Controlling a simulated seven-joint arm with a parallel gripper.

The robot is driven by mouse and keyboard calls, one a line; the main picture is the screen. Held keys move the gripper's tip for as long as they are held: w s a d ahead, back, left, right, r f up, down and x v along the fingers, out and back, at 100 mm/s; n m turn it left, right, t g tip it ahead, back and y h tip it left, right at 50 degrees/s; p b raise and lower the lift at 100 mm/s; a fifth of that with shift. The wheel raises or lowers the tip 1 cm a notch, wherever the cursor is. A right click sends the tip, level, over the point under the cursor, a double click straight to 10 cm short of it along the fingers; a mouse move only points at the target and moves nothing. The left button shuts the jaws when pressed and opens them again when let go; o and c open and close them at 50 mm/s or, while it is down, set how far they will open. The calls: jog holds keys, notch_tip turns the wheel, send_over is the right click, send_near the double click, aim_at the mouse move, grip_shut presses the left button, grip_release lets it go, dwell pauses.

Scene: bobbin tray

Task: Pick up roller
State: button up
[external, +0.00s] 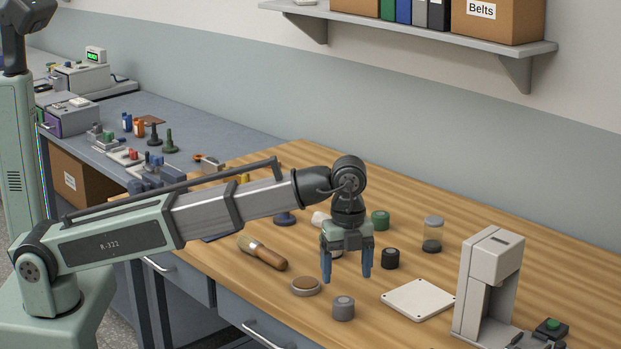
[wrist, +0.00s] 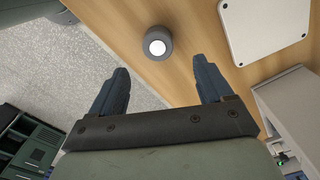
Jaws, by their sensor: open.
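A short grey cylinder (external: 343,308) with a light round centre on top, probably the roller, stands upright near the table's front edge. It also shows in the wrist view (wrist: 158,42), just beyond and between my fingertips. My gripper (external: 346,279) points down above the table with its two blue fingers apart and nothing between them. In the wrist view my gripper (wrist: 160,68) is spread, with the cylinder apart from both fingers. A black cylinder (external: 390,258) and a green one (external: 380,220) stand farther back.
A white plate (external: 420,299) lies right of the grey cylinder, and a round brown-topped disc (external: 306,286) lies to its left. A wooden-handled brush (external: 262,252), a jar (external: 432,234) and a grey-white machine (external: 488,285) stand or lie around. The floor (wrist: 60,45) shows past the table edge.

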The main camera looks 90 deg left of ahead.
aim_at(344, 301)
jog(key=shift+f, duration=1.8)
jog(key=shift+s+a+f, duration=0.1)
jog(key=shift+f, duration=1.2)
jog(key=shift+s+f, duration=0.1)
jog(key=shift+f, duration=1.2)
jog(key=shift+c, duration=0.3)
jog(key=c, duration=1.1)
jog(key=shift+r, duration=0.15)
